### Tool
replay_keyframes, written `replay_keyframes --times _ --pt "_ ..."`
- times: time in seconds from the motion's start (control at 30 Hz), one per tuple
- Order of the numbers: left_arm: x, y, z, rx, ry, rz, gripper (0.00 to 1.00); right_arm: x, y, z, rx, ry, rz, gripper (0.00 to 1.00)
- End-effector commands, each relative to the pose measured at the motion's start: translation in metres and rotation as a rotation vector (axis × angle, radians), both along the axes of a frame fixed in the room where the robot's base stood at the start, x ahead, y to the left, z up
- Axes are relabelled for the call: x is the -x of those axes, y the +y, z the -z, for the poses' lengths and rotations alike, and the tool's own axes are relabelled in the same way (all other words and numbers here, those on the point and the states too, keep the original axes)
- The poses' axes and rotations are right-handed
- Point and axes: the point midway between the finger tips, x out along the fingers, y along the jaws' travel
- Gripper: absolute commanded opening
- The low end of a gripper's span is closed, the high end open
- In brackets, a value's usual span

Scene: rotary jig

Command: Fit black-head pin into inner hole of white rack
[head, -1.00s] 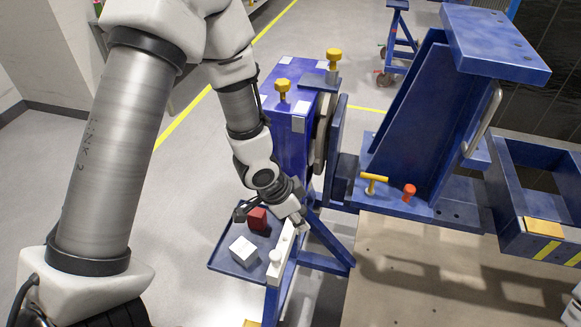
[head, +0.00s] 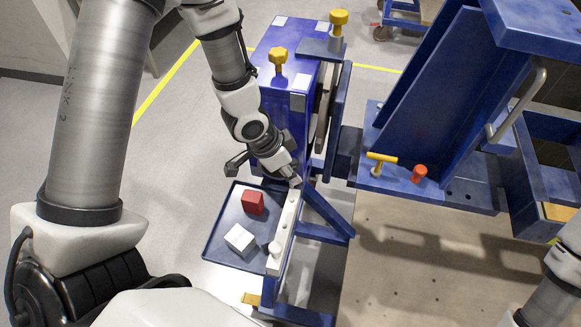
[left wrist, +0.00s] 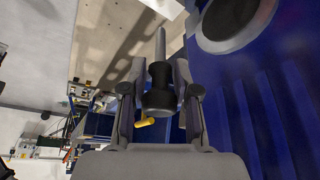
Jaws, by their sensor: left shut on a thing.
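My left gripper (head: 292,180) is at the far end of the white rack (head: 284,232). In the left wrist view my left gripper (left wrist: 159,72) is shut on the black-head pin (left wrist: 158,92), with its fingers on either side of the black part. The pin's grey shaft points away from the gripper. In the head view the pin is not clearly visible. The rack is a narrow white bar with a white round knob near its front end. Its holes are too small to tell apart. Whether the pin touches the rack cannot be told. My right gripper is out of view.
A blue tray (head: 214,240) left of the rack holds a red block (head: 252,203) and a white block (head: 240,239). The blue jig (head: 290,90) with yellow knobs stands behind. A yellow T-handle (head: 382,158) and a red knob (head: 419,174) are to the right.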

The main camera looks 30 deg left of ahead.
Motion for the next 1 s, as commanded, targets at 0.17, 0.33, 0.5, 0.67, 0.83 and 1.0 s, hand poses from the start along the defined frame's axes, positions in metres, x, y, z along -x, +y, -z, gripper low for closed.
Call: replay_keyframes --times 0.17,0.33,0.5,0.67,0.83,1.0 --pt "0.0 0.0 0.027 0.0 0.0 -0.001 0.0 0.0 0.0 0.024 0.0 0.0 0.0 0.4" --pt "0.0 0.0 0.042 0.0 -0.001 0.0 0.0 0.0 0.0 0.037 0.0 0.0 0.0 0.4" --pt "0.0 0.0 0.046 0.0 -0.001 0.0 0.0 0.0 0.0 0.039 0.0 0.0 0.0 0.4" --pt "0.0 0.0 0.045 0.0 -0.001 0.0 0.0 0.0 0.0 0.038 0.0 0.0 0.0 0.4" --pt "0.0 0.0 0.045 0.0 -0.001 0.0 0.0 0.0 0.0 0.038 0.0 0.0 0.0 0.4" --pt "0.0 0.0 0.044 0.0 -0.001 0.0 0.0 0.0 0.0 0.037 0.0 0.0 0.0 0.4"
